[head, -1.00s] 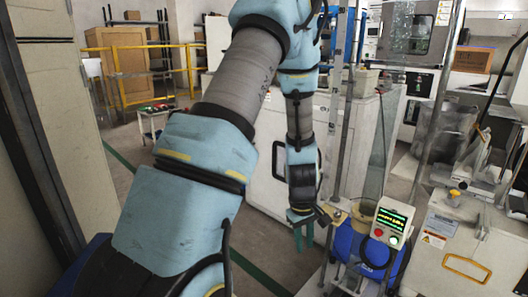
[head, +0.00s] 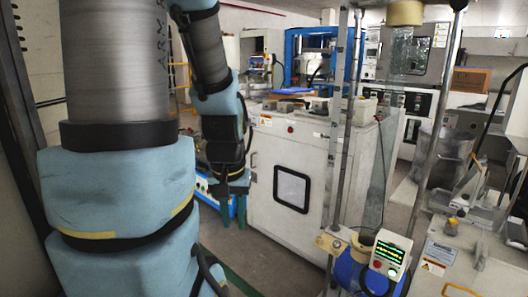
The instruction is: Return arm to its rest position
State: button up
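My arm rises through the left of the head view in blue and grey links and bends over at the top. My gripper (head: 233,212) hangs pointing down at the end of the dark wrist, left of the white cabinet. Its two teal fingers look apart, with nothing visible between them. They show small against the blue equipment behind, and I cannot tell whether they touch it.
A white cabinet (head: 292,150) with a dark-framed window stands right of my gripper. A metal test stand with a lit control box (head: 390,254) and a blue base (head: 350,272) is nearer. A beige machine (head: 455,265) fills the lower right. Grey floor shows below.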

notch_tip(320, 180, up, 28)
jog(key=p, duration=2.6)
